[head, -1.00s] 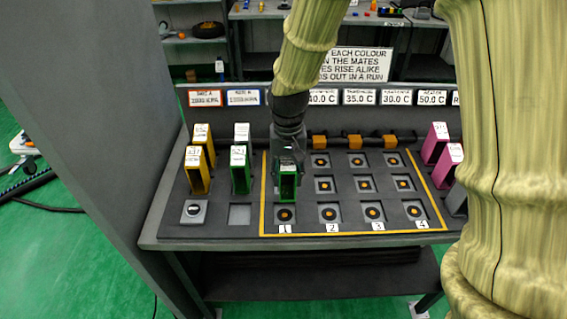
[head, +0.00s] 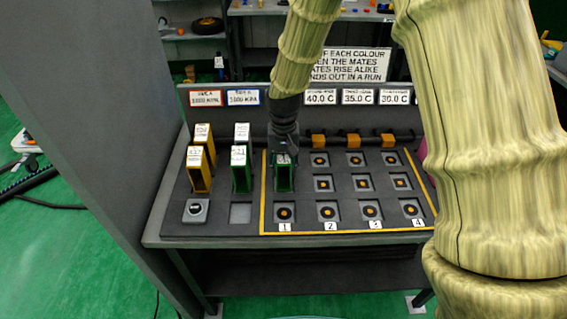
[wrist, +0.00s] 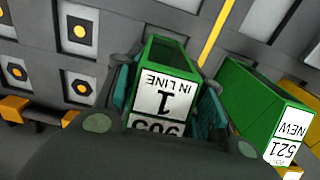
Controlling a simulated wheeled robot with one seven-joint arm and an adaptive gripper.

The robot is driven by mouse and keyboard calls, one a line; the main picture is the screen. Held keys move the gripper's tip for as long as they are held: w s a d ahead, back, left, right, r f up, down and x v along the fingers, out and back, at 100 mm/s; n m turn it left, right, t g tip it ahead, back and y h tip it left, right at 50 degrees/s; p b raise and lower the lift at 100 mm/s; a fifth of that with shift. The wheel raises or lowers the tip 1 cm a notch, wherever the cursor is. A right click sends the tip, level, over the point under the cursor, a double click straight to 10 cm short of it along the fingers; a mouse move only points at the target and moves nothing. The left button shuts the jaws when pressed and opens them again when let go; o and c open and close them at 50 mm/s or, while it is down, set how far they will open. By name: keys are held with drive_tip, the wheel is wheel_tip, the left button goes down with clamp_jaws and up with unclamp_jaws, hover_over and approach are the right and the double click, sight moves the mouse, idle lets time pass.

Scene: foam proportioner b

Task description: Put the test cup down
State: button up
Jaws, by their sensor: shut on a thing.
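My gripper (head: 285,157) is shut on a narrow green open-topped cup (head: 285,180), which I take as the test cup. It is over the left column of the yellow-outlined grid, around the middle row above the socket marked 1. In the wrist view the cup (wrist: 165,62) sits between the two fingers (wrist: 166,88), and its white label reads "1 IN LINE", upside down. The cup looks upright in the head view. Its underside is hidden, so I cannot tell whether it touches the panel.
Green cups (head: 240,180) stand left of the grid, one labelled 521 NEW (wrist: 290,130) close beside my gripper. Yellow cups (head: 199,178) stand further left. Orange blocks (head: 353,140) line the grid's back edge. Other grid sockets (head: 363,183) are empty.

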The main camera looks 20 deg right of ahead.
drive_tip(key=shift+f, duration=0.15)
drive_tip(key=o, duration=1.2)
drive_tip(key=shift+c, duration=0.2)
wheel_tip(320, 180, up, 12)
drive_tip(key=shift+r+b, duration=0.2)
drive_tip(key=shift+b, duration=0.8)
